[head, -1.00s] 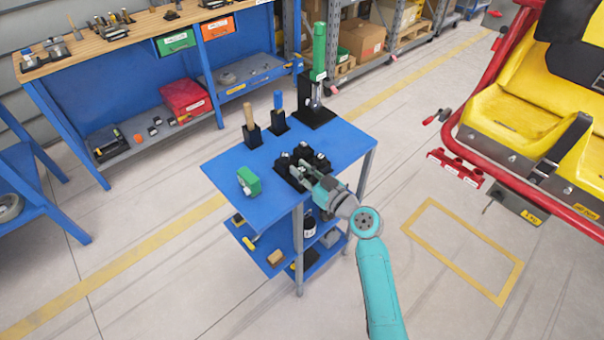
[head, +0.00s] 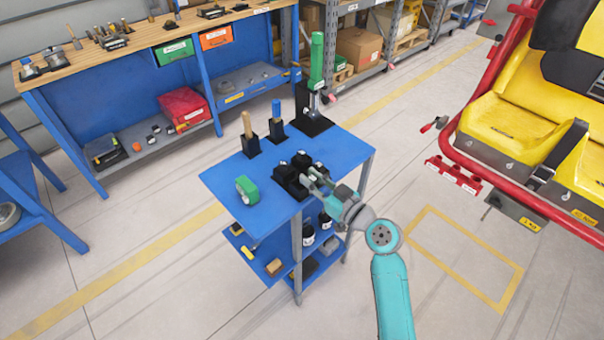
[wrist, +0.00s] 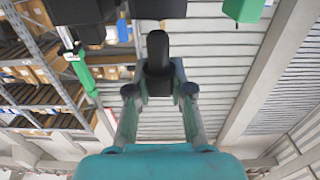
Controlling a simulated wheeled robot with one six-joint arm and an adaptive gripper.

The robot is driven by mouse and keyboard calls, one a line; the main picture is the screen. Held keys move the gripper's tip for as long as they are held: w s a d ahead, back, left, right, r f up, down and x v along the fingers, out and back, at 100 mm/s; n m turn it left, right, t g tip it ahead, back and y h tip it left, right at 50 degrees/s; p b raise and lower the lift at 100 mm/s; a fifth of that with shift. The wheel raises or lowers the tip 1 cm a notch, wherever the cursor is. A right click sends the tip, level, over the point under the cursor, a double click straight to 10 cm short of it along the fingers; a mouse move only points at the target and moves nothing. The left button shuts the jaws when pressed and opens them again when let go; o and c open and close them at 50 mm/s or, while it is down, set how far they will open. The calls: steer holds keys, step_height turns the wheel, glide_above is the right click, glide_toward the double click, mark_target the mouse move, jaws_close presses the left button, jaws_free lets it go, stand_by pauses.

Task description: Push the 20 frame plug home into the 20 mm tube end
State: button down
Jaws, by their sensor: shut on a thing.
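My gripper (head: 312,179) is at the black block fixture (head: 287,182) on the blue cart top. In the wrist view my gripper (wrist: 158,92) is shut on a small black rounded piece, which looks like the frame plug (wrist: 158,55). It sticks out past the fingertips, with clear space visible around its end. In the head view the fingers hide the plug. Several small dark pieces with pale tops sit in the fixture. I cannot tell which piece is the 20 mm tube end, nor whether the plug touches it.
A green roll-like object (head: 247,188) lies at the cart's left. A wooden-handled tool (head: 248,128), a blue-handled tool (head: 276,115) and a green press (head: 316,62) stand at the back. The red-framed yellow seat (head: 510,110) is at right. The cart top's front left is clear.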

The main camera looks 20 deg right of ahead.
steer(key=v, duration=1.3)
steer(key=shift+s+d, duration=0.15)
steer(key=shift+s, duration=0.1)
